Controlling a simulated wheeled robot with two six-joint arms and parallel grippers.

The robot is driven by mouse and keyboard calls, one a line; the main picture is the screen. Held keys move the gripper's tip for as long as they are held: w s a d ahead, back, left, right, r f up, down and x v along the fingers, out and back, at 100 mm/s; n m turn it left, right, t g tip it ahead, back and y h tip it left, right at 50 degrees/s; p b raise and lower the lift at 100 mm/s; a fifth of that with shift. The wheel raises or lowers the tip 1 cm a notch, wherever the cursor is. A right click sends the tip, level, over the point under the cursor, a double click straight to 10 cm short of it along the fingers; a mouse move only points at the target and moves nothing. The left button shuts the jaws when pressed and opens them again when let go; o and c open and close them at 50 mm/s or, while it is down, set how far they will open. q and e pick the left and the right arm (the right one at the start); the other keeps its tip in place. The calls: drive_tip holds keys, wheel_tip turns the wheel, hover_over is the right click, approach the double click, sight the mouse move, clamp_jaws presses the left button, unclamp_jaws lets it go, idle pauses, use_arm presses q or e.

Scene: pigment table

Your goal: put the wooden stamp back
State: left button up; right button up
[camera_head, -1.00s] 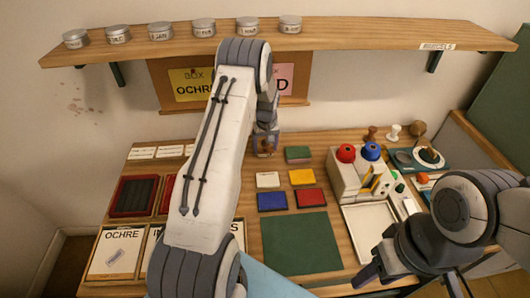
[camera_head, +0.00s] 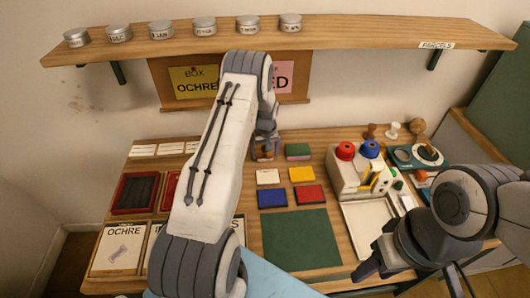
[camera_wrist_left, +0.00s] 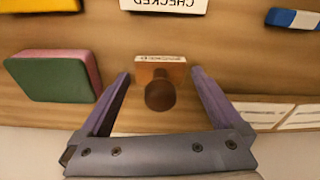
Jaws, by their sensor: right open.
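The wooden stamp (camera_wrist_left: 161,94) shows in the left wrist view, with a dark brown round handle toward the camera and a lighter wooden base with a pale label. It is between the two purple-grey fingers of my left gripper (camera_wrist_left: 160,88), with a gap on each side. In the head view, my left gripper (camera_head: 265,146) is low at the back of the table, and the stamp is mostly hidden there. My right gripper (camera_head: 372,262) is open and empty at the front right of the table.
A green-topped pink block (camera_head: 298,151) lies right of the left gripper. White (camera_head: 267,176), yellow (camera_head: 302,174), blue (camera_head: 272,197) and red (camera_head: 309,195) pads lie in front. A green mat (camera_head: 300,240) is nearer. A shelf (camera_head: 340,35) with several tins overhangs the back.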

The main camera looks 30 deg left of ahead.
use_arm(q)
drive_tip(key=shift+r, duration=0.1)
drive_tip(key=shift+r, duration=0.25)
drive_tip(key=r, duration=0.2)
drive_tip(key=r+b, duration=0.1)
drive_tip(key=r, duration=0.3)
drive_tip(key=shift+s+d+r, duration=0.35)
drive_tip(key=shift+r, duration=0.05)
drive_tip(key=shift+d+r, duration=0.3)
drive_tip(key=shift+r, duration=0.05)
drive_tip(key=s+d+r+m, duration=0.3)
drive_tip(key=s+d+r, duration=0.15)
drive_tip(key=d, duration=0.35)
drive_tip(key=s+d+r+m+h, duration=0.1)
drive_tip(key=s+d+r+m, duration=0.15)
drive_tip(key=d+r, duration=0.4)
drive_tip(key=s+d+r+m, duration=0.3)
drive_tip(key=s+d, duration=0.1)
drive_tip(key=d, duration=0.6)
drive_tip(key=s+d+r+m, duration=0.1)
drive_tip(key=s+d+m, duration=0.1)
drive_tip(key=s, duration=0.6)
drive_tip(key=s+d+r+m, duration=0.1)
drive_tip(key=s+d+m, duration=0.1)
drive_tip(key=s, duration=0.6)
drive_tip(key=s+d+r+m+g+h, duration=0.1)
drive_tip(key=s+d+m, duration=0.2)
drive_tip(key=s, duration=0.5)
drive_tip(key=shift+r+m, duration=0.4)
drive_tip(key=shift+m, duration=0.05)
